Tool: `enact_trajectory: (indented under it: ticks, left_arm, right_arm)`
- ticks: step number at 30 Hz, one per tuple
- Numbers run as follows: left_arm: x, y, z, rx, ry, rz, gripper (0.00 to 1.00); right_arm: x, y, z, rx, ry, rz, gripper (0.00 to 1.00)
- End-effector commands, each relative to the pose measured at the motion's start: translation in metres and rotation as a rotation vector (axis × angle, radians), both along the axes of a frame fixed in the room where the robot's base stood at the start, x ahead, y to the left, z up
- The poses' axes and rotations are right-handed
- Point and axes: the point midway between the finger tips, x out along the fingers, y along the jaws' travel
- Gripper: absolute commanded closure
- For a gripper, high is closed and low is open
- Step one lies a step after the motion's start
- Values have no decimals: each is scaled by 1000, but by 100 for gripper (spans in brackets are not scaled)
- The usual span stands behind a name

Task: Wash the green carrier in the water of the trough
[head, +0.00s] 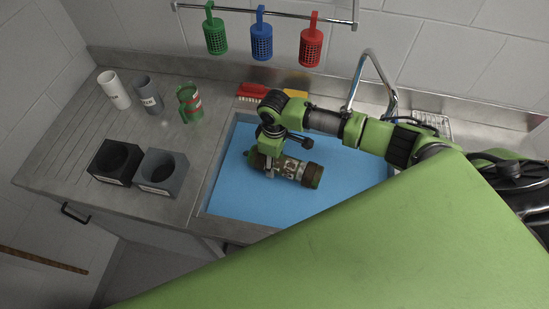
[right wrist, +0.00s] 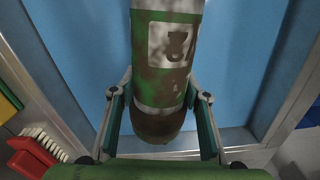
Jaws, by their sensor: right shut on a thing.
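The green carrier is a cylinder with brown dirt patches and a pale label. In the head view the carrier (head: 311,175) lies on its side over the blue water (head: 240,190) of the trough; I cannot tell how deep it sits. My right gripper (head: 271,165) is closed around it near its left end. In the right wrist view the carrier (right wrist: 167,60) runs between the two fingers of my right gripper (right wrist: 160,110), its brown end toward me. The trough's metal rim (head: 205,190) shows at the left. My left gripper is not in view.
A red brush (head: 252,91) and a yellow thing (head: 296,93) lie behind the trough, near the curved tap (head: 372,62). On the left counter stand white (head: 117,92), grey (head: 148,96) and green (head: 190,104) cylinders, and black (head: 115,162) and grey (head: 162,172) holders.

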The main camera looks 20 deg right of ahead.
Motion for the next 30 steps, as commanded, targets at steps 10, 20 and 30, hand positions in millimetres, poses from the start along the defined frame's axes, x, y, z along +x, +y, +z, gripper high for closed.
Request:
enact_trajectory:
  ticks: [10,20,30]
  left_arm:
    - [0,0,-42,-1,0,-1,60]
    - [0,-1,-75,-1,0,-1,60]
    - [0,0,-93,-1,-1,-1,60]
  right_arm:
    - [0,0,-39,0,-1,0,99]
    - [0,0,-70,0,-1,0,99]
    - [0,0,-94,0,0,-1,99]
